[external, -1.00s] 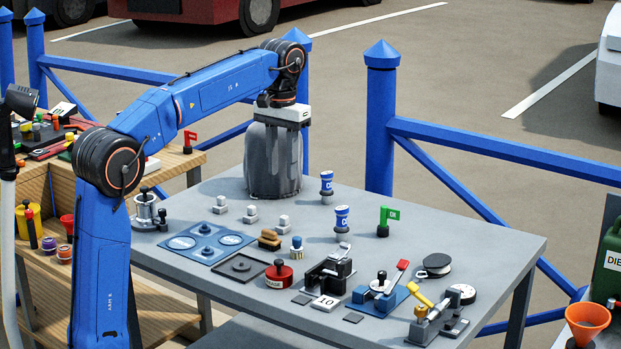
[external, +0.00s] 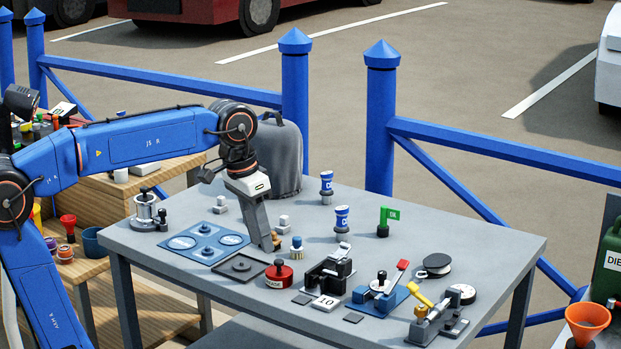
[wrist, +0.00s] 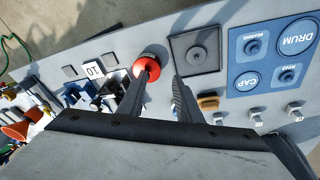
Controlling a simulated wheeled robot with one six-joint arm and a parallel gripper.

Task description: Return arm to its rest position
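My gripper (external: 268,245) points down over the grey table (external: 480,228), at the end of my blue arm. In the external view its fingers are in front of the small brown wooden block, which they mostly hide. I cannot tell whether the fingertips touch the table.
The blue plate (external: 207,243) and dark square tray (external: 240,267) lie near the fingers. A grey covered hump (external: 283,150) stands behind my wrist. Blue railings (external: 381,130) run behind.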

